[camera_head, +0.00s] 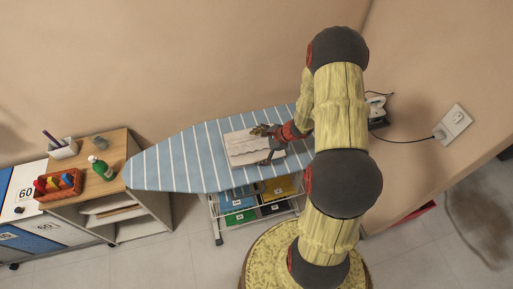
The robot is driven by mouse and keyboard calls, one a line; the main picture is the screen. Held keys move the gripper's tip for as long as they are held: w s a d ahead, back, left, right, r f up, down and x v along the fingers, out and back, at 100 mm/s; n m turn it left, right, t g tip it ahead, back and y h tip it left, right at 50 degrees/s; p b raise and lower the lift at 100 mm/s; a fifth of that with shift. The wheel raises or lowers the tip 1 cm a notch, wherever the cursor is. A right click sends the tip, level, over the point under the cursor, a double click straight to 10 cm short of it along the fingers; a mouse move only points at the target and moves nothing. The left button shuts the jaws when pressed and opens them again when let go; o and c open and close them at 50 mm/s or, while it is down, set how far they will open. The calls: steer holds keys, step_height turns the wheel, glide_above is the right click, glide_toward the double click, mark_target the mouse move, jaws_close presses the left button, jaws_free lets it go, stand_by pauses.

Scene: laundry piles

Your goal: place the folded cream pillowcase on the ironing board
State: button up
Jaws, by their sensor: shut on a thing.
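The folded cream pillowcase (242,152) is a pale, flat, layered rectangle over the middle of the ironing board. The ironing board (172,164) is blue with white stripes, its narrow rounded end pointing left. My gripper (268,146) is at the right side of the pillowcase, one finger at its upper right and one at its lower right. It is shut on the pillowcase. I cannot tell from this view whether the pillowcase touches the board or is held just above it. My arm hides the right part of the board.
An iron (376,108) with a cord stands right of my arm, near a wall socket (453,123). A wooden shelf unit (118,150) at the left holds a green bottle (101,168) and a red-brown caddy (59,186). A drawer rack (236,212) stands below the board. The board's left half is clear.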

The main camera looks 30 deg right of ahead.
steer(key=shift+f, duration=0.1)
steer(key=o, duration=0.9)
